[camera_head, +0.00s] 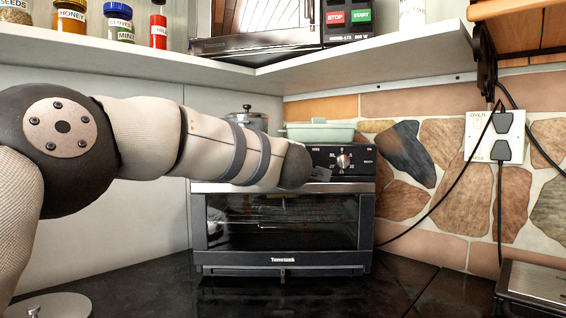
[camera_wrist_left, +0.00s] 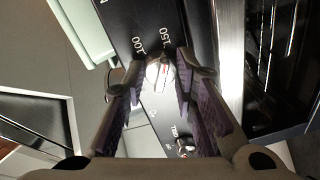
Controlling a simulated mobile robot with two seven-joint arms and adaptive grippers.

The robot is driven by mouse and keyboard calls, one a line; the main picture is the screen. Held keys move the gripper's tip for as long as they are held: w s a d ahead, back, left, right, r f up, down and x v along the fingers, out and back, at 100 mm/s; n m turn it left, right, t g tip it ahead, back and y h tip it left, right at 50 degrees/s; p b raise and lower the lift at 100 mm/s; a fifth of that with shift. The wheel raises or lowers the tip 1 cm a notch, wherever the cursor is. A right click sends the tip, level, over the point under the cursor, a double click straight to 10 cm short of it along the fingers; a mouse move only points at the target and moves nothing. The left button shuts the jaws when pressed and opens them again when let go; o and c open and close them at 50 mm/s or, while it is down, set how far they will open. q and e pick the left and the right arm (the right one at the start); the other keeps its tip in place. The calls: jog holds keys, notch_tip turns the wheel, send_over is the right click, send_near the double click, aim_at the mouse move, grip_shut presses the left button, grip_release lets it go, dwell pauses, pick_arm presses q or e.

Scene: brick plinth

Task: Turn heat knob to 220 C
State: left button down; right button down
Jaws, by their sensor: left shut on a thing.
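The heat knob (camera_wrist_left: 158,76) is a small pale knob with a red mark, between my fingers in the left wrist view, with the printed numbers 100 and 150 beyond it. Its exact setting is too small to read. My left gripper (camera_wrist_left: 160,80) is shut on this knob. In the head view my left arm crosses the toaster oven (camera_head: 283,270), and the wrist hides most of my gripper (camera_head: 320,174) and much of the control panel. A silver knob (camera_head: 343,161) with a red mark shows just right of it. My right gripper is in neither view.
Another silver knob (camera_wrist_left: 186,146) shows nearer in the wrist view. A pale green dish (camera_head: 318,132) sits on the oven. A shelf (camera_head: 370,55) with jars and a microwave (camera_head: 270,20) hangs above. A power cord runs from the wall outlet (camera_head: 494,137). The counter in front is mostly clear.

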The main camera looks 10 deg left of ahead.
pick_arm(q)
jog(key=m, duration=0.7)
jog(key=shift+y, duration=0.4)
jog(key=m, duration=0.3)
jog(key=shift+m+t, duration=0.3)
jog(key=m, duration=0.3)
jog(key=shift+m, duration=0.3)
jog(key=m, duration=0.5)
jog(key=shift+m+t, duration=0.3)
jog(key=shift+m, duration=2.3)
jog(key=c, duration=1.3)
grip_release()
jog(key=shift+c, duration=0.2)
jog(key=shift+o, duration=0.2)
